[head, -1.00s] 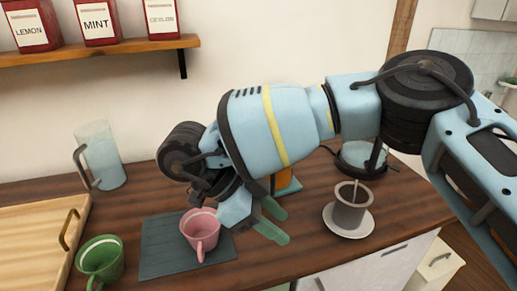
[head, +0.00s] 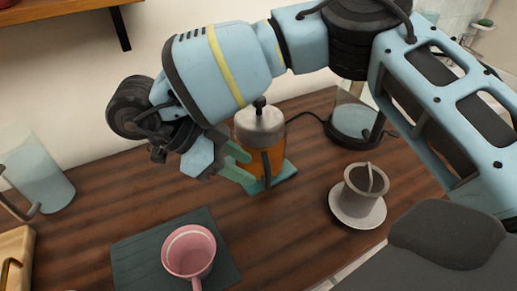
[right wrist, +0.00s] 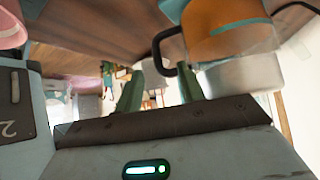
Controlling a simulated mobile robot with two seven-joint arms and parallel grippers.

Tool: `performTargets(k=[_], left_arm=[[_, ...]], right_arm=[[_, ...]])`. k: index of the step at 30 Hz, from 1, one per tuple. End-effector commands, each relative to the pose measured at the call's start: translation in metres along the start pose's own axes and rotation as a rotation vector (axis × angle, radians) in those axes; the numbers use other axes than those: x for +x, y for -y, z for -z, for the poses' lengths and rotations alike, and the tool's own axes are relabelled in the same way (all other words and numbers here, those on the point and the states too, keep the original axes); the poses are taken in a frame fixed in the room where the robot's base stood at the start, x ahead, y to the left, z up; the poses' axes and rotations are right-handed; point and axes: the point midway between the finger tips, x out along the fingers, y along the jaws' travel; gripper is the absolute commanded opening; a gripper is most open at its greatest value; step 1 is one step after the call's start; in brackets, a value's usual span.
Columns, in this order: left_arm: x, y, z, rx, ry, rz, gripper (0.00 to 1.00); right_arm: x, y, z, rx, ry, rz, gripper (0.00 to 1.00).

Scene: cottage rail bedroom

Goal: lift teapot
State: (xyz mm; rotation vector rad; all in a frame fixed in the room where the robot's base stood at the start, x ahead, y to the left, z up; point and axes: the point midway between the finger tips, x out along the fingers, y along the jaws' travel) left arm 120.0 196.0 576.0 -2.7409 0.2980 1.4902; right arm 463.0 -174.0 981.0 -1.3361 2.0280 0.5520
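The teapot (head: 260,128) has an orange body, a silver lid with a dark knob and a black handle. It stands upright on a teal mat. It also shows, upside down, in the right wrist view (right wrist: 228,25), with its handle (right wrist: 160,52) just beyond the fingertips. My right gripper (head: 246,167) is at the teapot's left side, with its green fingers pointing at the handle. The fingers are apart and empty in the right wrist view (right wrist: 160,84). Whether a finger touches the teapot is unclear. My left gripper is not in view.
A pink cup (head: 189,250) sits on a dark mat (head: 137,246) in front. A grey cup (head: 364,188) on a white saucer (head: 345,214) stands to the right. A clear jug (head: 35,175) is at the left. A glass-bodied appliance (head: 355,122) is behind right.

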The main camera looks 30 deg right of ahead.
Motion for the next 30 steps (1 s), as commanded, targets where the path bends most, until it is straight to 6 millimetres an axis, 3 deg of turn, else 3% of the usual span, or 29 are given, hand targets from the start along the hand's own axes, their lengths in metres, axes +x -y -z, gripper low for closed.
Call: performTargets(k=[8,19,28,30], left_arm=[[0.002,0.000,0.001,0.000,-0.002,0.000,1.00],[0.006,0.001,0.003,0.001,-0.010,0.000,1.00],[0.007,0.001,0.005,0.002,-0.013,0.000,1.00],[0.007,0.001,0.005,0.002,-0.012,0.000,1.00]], right_arm=[[0.014,-0.001,-0.001,-0.002,-0.001,-0.001,0.39],[0.059,-0.006,-0.005,-0.001,0.000,-0.002,0.39],[0.062,-0.006,-0.005,0.001,0.000,0.001,0.39],[0.062,-0.005,-0.005,0.001,0.000,0.000,0.30]])
